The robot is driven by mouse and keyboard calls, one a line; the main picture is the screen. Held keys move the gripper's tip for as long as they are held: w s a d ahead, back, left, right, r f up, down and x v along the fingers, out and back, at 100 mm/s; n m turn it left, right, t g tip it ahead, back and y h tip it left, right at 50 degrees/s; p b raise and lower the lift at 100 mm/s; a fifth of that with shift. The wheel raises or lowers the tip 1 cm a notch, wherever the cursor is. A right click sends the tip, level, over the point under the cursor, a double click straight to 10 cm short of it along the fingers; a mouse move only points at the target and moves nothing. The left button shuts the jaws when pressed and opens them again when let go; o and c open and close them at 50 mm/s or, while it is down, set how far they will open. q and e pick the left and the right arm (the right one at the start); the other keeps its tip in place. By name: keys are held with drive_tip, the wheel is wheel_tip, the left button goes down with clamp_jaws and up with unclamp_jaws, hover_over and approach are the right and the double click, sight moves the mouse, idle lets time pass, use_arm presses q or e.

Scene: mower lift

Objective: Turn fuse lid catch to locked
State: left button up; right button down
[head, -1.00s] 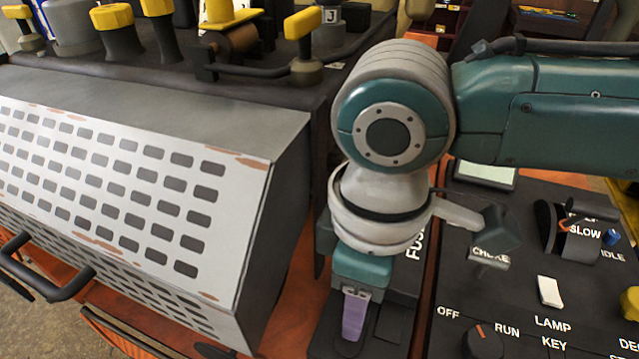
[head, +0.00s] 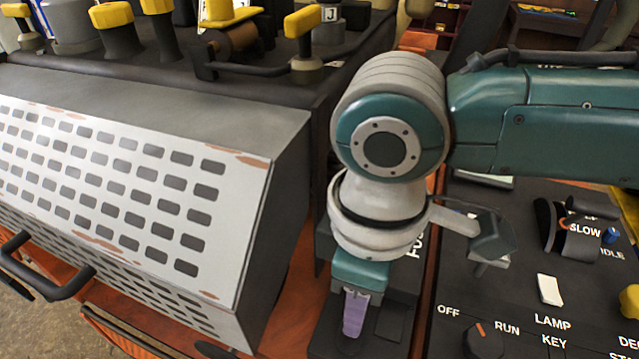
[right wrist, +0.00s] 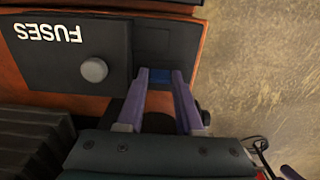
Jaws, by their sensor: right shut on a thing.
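The black fuse lid (right wrist: 70,50) carries the white word FUSES, upside down in the right wrist view, and a round grey knob (right wrist: 94,69). In the head view my right arm covers much of the lid, leaving part of its lettering (head: 415,246) visible. My right gripper (head: 354,314) points down beside the lid. Its purple fingers (right wrist: 161,74) show in the right wrist view, shut on a small dark blue piece at the lid's edge, apparently the catch. The fingers hide most of it, so I cannot tell its exact angle. My left gripper is not in view.
A perforated grey guard (head: 120,180) stands left of my right gripper. A control panel (head: 520,330) with a key switch (head: 484,338), a white lamp switch (head: 550,290) and a throttle lever (head: 580,238) lies to the right, under my forearm.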

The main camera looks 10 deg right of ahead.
drive_tip(key=shift+r+n, duration=0.1)
drive_tip(key=shift+n, duration=0.3)
drive_tip(key=n+p, duration=0.1)
drive_tip(key=n, duration=0.1)
drive_tip(key=shift+a+n, duration=0.1)
drive_tip(key=shift+n, duration=0.3)
drive_tip(key=n+p, duration=0.1)
drive_tip(key=n, duration=0.3)
drive_tip(key=shift+n, duration=0.3)
drive_tip(key=n, duration=0.4)
drive_tip(key=shift+n, duration=0.3)
drive_tip(key=n, duration=0.5)
drive_tip(key=c, duration=0.8)
unclamp_jaws()
drive_tip(key=shift+c, duration=0.2)
